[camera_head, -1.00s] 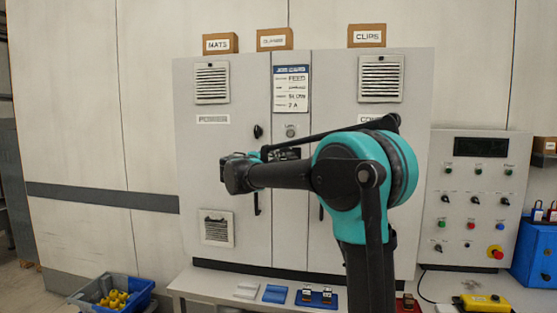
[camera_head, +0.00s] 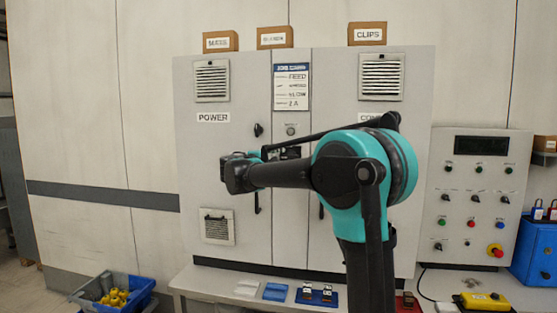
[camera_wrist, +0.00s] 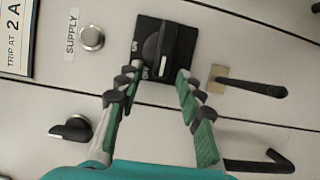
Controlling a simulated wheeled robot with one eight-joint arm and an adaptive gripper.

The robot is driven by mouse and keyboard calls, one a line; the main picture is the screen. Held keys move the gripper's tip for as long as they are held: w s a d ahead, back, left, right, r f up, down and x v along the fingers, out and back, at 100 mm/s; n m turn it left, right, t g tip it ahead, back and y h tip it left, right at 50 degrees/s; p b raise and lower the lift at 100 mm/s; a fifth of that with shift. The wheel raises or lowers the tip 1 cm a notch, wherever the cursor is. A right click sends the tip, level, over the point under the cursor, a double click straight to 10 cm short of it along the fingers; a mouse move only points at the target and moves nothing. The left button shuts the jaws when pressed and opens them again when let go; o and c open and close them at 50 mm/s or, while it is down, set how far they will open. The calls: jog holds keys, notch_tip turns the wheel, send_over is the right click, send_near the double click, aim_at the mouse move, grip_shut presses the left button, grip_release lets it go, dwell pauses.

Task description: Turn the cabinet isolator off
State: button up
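The cabinet isolator (camera_wrist: 161,48) is a black plate with a black rotary handle on the grey cabinet's narrow middle panel. In the wrist view its handle runs up and down the picture, with a white mark near its lower end. The small lettering on the plate is too blurred to read surely. My gripper (camera_wrist: 158,82) is open and empty, its green-padded fingers spread to either side below the handle, apparently short of it. In the head view the isolator (camera_head: 289,153) is largely hidden by my arm.
A silver round SUPPLY fitting (camera_wrist: 91,38) is beside the isolator. A black knob (camera_wrist: 72,130) and black handles (camera_wrist: 250,86) stick out nearby. A bench (camera_head: 225,289) with small items runs below the cabinet (camera_head: 190,150). A control panel (camera_head: 470,220) stands at right.

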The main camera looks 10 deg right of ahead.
jog(key=shift+s+a, duration=0.1)
jog(key=v, duration=1.1)
jog(key=shift+s+a, duration=0.2)
jog(key=shift+s, duration=0.1)
jog(key=s+d+f+m+g+y, duration=0.2)
jog(key=s+d+f, duration=0.35)
jog(key=f, duration=0.35)
jog(key=s+d+f+m+g+y, duration=0.1)
jog(key=s+d+f+g, duration=0.25)
jog(key=d+f, duration=0.45)
jog(key=s+d+f+m+g+y, duration=0.2)
jog(key=s+d+f, duration=0.3)
jog(key=f, duration=0.6)
jog(key=s+a+f+m+g+y, duration=0.2)
jog(key=s+f+m+y, duration=0.2)
jog(key=s+f, duration=1.4)
jog(key=s+y, duration=0.1)
jog(key=y, duration=0.1)
jog(key=shift+a+m+y, duration=0.4)
